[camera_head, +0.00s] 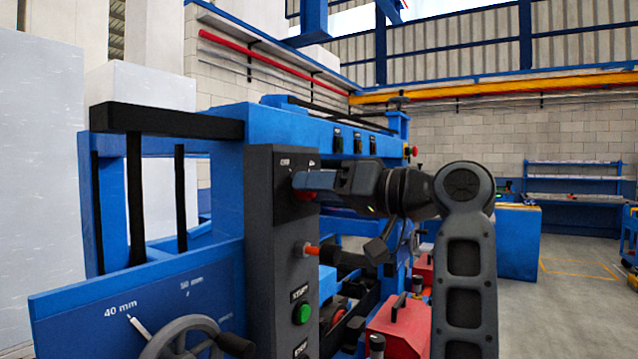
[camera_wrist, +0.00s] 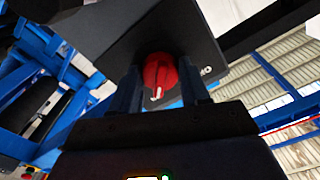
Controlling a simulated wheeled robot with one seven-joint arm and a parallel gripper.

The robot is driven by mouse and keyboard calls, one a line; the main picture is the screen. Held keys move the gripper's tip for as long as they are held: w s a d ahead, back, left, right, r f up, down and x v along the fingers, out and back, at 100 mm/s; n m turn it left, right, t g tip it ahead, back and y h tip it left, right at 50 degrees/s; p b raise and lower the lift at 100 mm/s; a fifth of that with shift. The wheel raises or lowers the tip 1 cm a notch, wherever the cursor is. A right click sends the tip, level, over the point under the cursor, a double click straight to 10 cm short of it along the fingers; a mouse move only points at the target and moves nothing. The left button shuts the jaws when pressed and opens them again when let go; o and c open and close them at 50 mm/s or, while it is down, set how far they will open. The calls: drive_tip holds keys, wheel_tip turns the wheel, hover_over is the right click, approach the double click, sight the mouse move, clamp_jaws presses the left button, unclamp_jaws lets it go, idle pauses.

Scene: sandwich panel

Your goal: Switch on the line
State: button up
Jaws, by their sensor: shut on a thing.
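A dark grey control column (camera_head: 275,262) stands on the blue machine, left of the middle of the head view. A red rotary knob (camera_head: 304,196) sits near its top, with small white labels above. My gripper (camera_head: 304,181) reaches in from the right and is shut on the knob; its blue fingers hide much of it. In the wrist view the red knob (camera_wrist: 159,76) lies between my two fingers (camera_wrist: 163,86), with a pale mark on its lower edge.
A blue plate with a 40 mm and 50 mm scale (camera_head: 75,307) and a grey handwheel (camera_head: 183,342) stand at the lower left. Red boxes (camera_head: 397,325) stand below my arm. A blue bench (camera_head: 518,240) is at the right, with open floor beyond.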

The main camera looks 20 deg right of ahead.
drive_tip(key=o, duration=1)
drive_tip(key=shift+o, duration=0.2)
drive_tip(key=b+v, duration=0.1)
drive_tip(key=v, duration=0.7)
drive_tip(key=shift+b, duration=0.4)
